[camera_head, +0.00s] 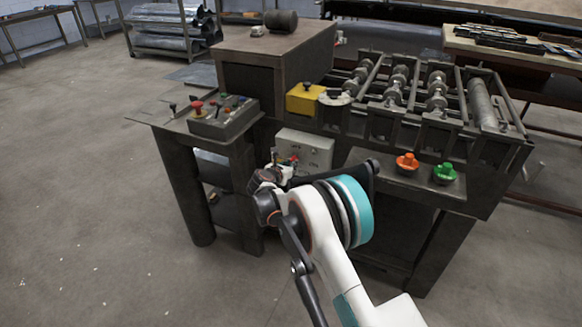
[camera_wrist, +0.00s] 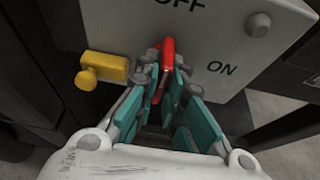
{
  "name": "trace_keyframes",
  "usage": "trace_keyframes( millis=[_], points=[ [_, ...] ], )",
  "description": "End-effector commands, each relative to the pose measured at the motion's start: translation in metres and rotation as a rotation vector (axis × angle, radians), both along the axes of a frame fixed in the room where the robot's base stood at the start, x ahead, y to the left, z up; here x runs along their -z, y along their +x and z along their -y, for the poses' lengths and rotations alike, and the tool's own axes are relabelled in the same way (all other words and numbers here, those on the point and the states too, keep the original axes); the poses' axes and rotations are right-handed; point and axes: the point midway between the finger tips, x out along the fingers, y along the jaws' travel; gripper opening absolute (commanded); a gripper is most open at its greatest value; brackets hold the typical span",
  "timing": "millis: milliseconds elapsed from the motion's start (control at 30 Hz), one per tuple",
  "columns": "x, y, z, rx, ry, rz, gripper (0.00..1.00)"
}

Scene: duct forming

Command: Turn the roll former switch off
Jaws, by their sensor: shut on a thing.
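The roll former switch is a grey box (camera_head: 305,150) on the front of the machine, below the roller bed. In the wrist view its light panel (camera_wrist: 220,45) carries the words OFF at the top and ON at the right. A red switch handle (camera_wrist: 166,55) stands out from the panel, below and left of OFF. My gripper (camera_wrist: 163,75) is shut on the red handle, with a finger on each side. The handle's lower part is partly hidden between the fingers. In the head view my arm's end is at the box, and the fingers are hard to make out.
A yellow knob (camera_wrist: 98,70) sticks out left of the gripper. An orange button (camera_head: 407,162) and a green button (camera_head: 445,172) sit on the ledge at right. A control box (camera_head: 223,117) stands on the side table at left. Open floor lies at left.

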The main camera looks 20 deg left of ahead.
Motion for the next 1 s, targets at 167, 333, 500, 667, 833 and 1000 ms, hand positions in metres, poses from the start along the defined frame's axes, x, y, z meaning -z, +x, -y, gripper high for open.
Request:
trace_keyframes(
  millis=[167, 333, 500, 667, 833, 1000],
  points=[
    [-0.0026, 0.0022, -0.0002, -0.003, -0.024, 0.003, 0.00],
    [-0.0027, 0.0023, -0.0001, -0.003, -0.027, 0.003, 0.00],
    [-0.0028, 0.0024, 0.0000, -0.003, -0.027, 0.003, 0.00],
    [-0.0026, 0.0023, 0.0002, -0.003, -0.026, 0.003, 0.29],
    [-0.0015, 0.0013, 0.0001, -0.002, -0.025, 0.001, 0.29],
    [-0.0018, -0.0010, -0.0004, -0.001, -0.024, 0.000, 0.29]
  ],
)
